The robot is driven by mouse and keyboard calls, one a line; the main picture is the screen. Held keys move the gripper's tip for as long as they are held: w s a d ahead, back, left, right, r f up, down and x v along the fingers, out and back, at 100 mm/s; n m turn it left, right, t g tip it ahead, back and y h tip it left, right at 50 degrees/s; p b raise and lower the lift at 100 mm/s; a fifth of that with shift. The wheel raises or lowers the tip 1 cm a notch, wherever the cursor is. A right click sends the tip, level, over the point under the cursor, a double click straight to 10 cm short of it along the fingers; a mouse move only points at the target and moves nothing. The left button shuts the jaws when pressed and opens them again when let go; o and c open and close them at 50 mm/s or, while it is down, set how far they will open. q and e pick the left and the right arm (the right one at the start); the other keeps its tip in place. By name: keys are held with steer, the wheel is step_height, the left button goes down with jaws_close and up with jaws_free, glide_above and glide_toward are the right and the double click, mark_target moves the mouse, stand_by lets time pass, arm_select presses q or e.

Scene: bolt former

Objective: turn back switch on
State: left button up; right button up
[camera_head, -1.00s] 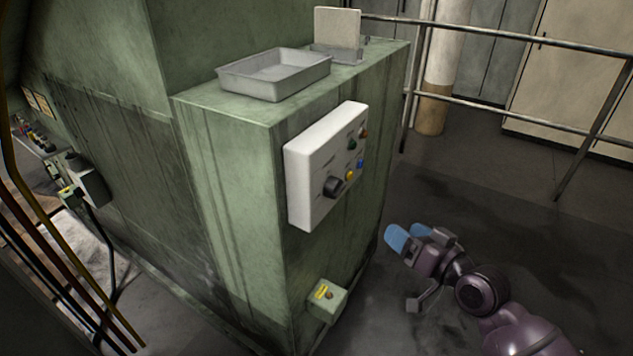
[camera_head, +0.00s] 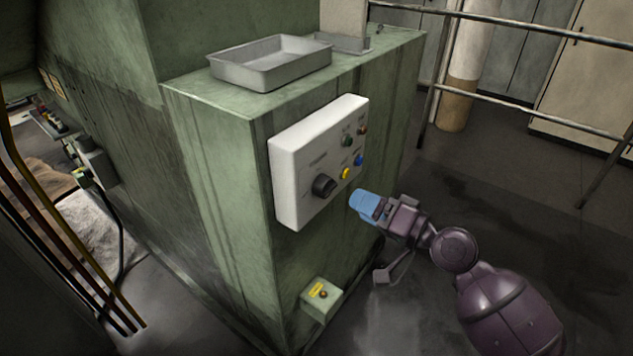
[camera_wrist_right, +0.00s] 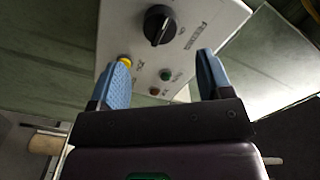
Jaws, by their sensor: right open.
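A white control box (camera_head: 302,155) is mounted on the side of the green machine. My right gripper (camera_head: 362,203) is just right of the panel's lower edge, apart from the switch. In the right wrist view its blue fingers (camera_wrist_right: 162,80) are spread and empty, with the knob ahead, beyond the gap between them. My left gripper is not in view.
Yellow (camera_head: 346,173), blue (camera_head: 358,160), green and red buttons sit beside the switch. A small box with a yellow label (camera_head: 321,298) sticks out below. A grey metal tray (camera_head: 270,63) lies on the machine top. Floor on the right is open before a railing (camera_head: 540,116).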

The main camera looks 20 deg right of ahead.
mark_target(331, 190)
steer(key=x, duration=0.7)
steer(key=shift+p, duration=0.4)
arm_select(q)
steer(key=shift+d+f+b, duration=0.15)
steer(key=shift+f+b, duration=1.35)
steer(key=shift+b, duration=0.9)
arm_select(e)
steer(key=shift+w+a+n, duration=0.1)
steer(key=shift+n, duration=2.65)
steer(key=shift+w+a+n, duration=0.1)
steer(key=shift+w+n, duration=0.05)
steer(key=shift+n, duration=2.6)
